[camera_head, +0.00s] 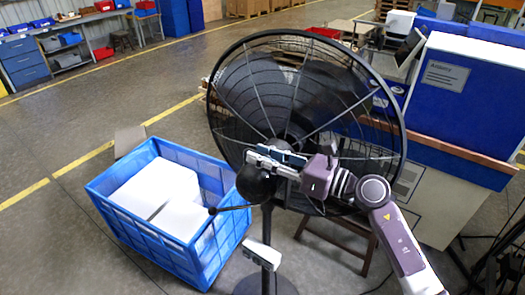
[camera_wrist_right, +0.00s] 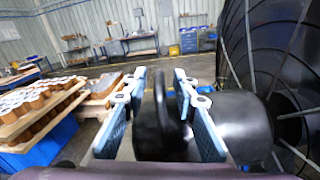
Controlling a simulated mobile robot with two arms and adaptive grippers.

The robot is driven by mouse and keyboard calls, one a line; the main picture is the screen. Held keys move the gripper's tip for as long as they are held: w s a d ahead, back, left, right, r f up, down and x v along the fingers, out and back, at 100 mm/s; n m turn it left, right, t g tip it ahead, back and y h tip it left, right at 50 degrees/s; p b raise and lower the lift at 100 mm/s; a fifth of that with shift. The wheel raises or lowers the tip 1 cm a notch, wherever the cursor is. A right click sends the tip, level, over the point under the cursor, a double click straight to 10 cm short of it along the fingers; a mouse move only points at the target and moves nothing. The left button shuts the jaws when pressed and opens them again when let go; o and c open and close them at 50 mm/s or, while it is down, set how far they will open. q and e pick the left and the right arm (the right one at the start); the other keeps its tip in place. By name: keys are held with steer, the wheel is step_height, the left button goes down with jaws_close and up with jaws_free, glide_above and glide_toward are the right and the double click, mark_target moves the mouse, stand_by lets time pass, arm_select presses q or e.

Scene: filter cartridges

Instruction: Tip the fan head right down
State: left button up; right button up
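The black fan (camera_head: 310,95) stands at the middle, its round wire cage large and seen from the motor side. Its dark motor housing (camera_head: 255,185) sits behind the cage on a pole; it also shows at right in the right wrist view (camera_wrist_right: 235,120). My right gripper (camera_head: 272,158) is at the back of the fan head, beside the cage. In the right wrist view, its two blue-padded fingers (camera_wrist_right: 162,115) are spread on either side of a black loop-like handle (camera_wrist_right: 161,112), with a gap visible at left. Contact at the right finger is unclear. My left gripper is not in view.
A blue crate (camera_head: 150,238) with white boxes stands on the floor left of the fan. A white box (camera_head: 262,254) is on the pole. A bench with a blue panel (camera_head: 470,85) stands close at right. Floor at the left is open.

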steer(key=shift+a, duration=0.1)
jaws_close()
stand_by(0.3)
steer(key=shift+w, duration=0.1)
steer(key=shift+w+r, duration=0.1)
steer(key=shift+r, duration=0.1)
steer(key=w+d+m, duration=0.1)
steer(key=m, duration=0.1)
steer(key=w+d+r+m+p, duration=0.1)
steer(key=w+m, duration=0.1)
steer(key=shift+r, duration=0.2)
steer(key=shift+w+d+m, duration=0.25)
steer(key=shift+w+m, duration=0.05)
steer(key=shift+m, duration=0.3)
steer(key=shift+a, duration=0.1)
